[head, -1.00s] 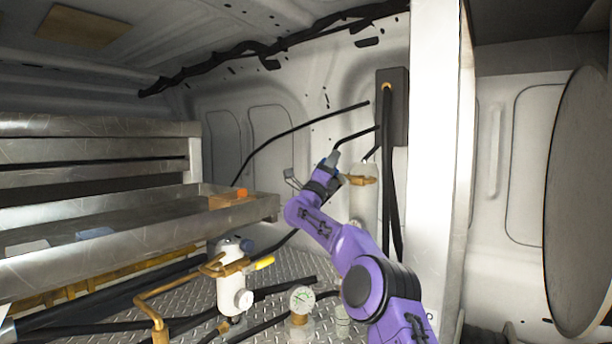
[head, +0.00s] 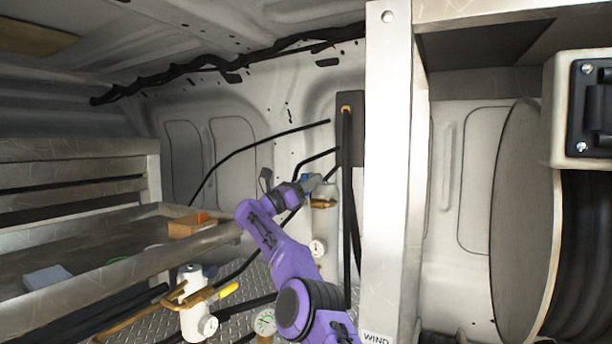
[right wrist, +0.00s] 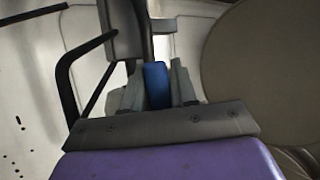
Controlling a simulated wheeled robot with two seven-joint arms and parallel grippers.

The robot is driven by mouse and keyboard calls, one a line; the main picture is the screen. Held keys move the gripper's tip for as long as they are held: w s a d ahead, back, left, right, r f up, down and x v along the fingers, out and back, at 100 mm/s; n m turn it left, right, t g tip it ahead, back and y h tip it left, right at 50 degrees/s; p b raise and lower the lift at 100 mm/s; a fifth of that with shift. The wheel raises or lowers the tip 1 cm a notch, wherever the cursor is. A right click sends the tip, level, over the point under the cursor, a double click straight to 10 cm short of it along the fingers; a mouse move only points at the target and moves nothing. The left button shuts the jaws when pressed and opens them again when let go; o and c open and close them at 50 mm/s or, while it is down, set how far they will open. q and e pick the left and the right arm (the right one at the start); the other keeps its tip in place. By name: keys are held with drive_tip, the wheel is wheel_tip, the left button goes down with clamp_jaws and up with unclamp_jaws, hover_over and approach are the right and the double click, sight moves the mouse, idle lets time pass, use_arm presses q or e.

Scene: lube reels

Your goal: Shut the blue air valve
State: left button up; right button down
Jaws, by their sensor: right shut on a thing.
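The blue valve handle (right wrist: 157,84) stands between the two grey fingers of my right gripper (right wrist: 157,92) in the right wrist view, with a finger close on each side. In the head view my right gripper (head: 311,184) is at the brass valve body (head: 323,204), which sits on a pale cylinder by the back wall. The fingers hide most of the handle there, so its exact angle is hard to tell. My left gripper is not in view.
A black hose (head: 347,230) hangs beside the valve, right of my gripper. A metal upright (head: 390,200) stands farther right, with a large reel (head: 515,220) beyond it. Metal shelves (head: 80,220) are at left. A white pump with a yellow lever (head: 228,291) stands below.

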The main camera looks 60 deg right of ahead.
drive_tip(key=shift+s+f+m+y, duration=0.1)
drive_tip(key=shift+s+m+y, duration=0.15)
drive_tip(key=shift+m+y, duration=0.25)
drive_tip(key=shift+f, duration=0.1)
drive_tip(key=c, duration=1)
unclamp_jaws()
drive_tip(key=b+v, duration=0.3)
drive_tip(key=v, duration=0.7)
drive_tip(key=shift+b, duration=0.3)
drive_tip(key=shift+f, duration=0.15)
drive_tip(key=shift+w+a, duration=0.1)
drive_tip(key=shift+w, duration=0.05)
